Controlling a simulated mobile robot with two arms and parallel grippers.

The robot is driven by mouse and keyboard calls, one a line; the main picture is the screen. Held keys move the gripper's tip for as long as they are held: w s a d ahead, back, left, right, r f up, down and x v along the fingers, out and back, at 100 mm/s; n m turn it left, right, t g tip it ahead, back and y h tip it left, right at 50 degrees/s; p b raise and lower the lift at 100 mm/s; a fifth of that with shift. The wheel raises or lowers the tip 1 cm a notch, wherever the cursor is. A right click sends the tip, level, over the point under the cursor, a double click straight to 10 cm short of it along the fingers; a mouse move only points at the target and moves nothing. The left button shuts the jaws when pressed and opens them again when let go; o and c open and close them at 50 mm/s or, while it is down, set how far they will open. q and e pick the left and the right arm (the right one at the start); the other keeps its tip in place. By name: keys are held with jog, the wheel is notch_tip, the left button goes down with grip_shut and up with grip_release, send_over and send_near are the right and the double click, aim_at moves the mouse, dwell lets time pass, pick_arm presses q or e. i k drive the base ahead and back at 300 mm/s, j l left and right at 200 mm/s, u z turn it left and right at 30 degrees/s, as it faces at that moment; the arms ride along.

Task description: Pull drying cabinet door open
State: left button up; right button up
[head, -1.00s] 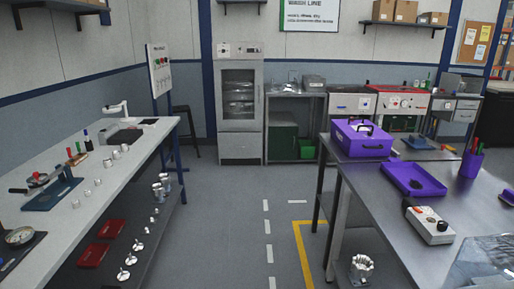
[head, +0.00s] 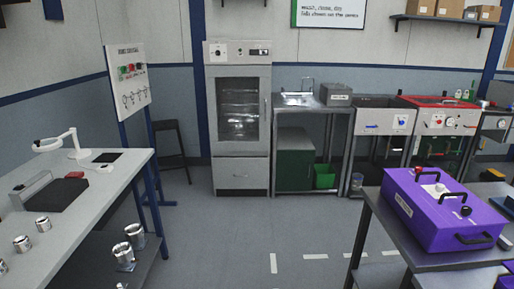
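The drying cabinet (head: 240,170) stands against the back wall, left of the sink bench. It is a tall grey unit with a control panel (head: 240,52) on top, a glazed door (head: 239,110) in the middle and a drawer (head: 241,175) below. The door looks shut. A thin upright handle (head: 265,120) shows on the door's right side. Shelves with shiny items show dimly through the glass. Neither of my grippers is in view.
A workbench (head: 130,170) runs along the left. A table (head: 450,258) with a purple case (head: 440,210) stands front right. A stool (head: 170,145) and board stand left of the cabinet; a steel sink bench (head: 312,102) is to its right. The floor (head: 225,240) between is clear.

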aim_at(264, 72)
jog(key=i, duration=2.3)
